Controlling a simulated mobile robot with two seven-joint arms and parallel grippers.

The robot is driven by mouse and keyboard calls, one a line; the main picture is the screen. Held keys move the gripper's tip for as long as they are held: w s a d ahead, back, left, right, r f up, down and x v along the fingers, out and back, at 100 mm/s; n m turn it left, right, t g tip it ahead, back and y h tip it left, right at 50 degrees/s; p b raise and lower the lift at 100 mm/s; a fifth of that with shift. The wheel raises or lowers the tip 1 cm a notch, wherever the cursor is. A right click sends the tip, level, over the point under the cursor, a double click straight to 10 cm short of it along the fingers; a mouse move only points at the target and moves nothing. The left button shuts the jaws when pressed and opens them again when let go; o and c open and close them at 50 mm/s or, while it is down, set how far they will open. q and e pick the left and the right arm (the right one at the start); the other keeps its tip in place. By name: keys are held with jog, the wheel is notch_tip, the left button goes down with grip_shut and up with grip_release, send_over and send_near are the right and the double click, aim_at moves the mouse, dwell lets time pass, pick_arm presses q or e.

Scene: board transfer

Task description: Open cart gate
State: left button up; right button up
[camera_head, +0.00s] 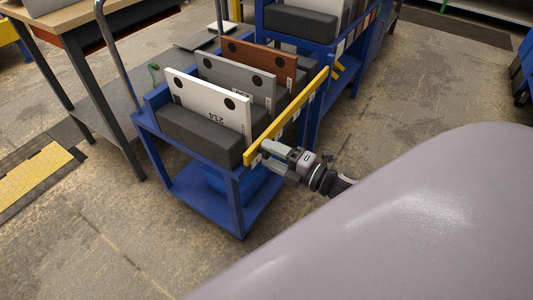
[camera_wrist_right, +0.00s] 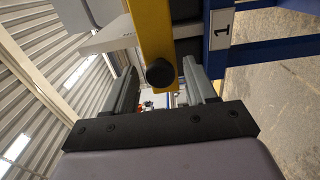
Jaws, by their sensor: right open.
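The cart gate is a yellow bar (camera_head: 290,115) along the right side of the blue cart (camera_head: 237,190). It lies across the slots that hold the boards. In the wrist view the yellow bar (camera_wrist_right: 152,25) bears a round black knob (camera_wrist_right: 161,72). My right gripper (camera_head: 268,152) is at the near end of the bar. In the wrist view its two fingers (camera_wrist_right: 162,85) are apart, with the knob and bar end between them in the picture. Whether they touch the knob cannot be told. My left gripper is not in view.
White (camera_head: 209,103), grey (camera_head: 237,80) and brown (camera_head: 262,64) boards stand in the cart between dark blocks. A second blue rack (camera_head: 340,100) stands behind. A table (camera_head: 75,40) is at left. The floor right of the cart is clear.

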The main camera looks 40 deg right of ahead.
jog(key=shift+x, duration=0.8)
grip_shut()
jog(key=shift+s, duration=0.15)
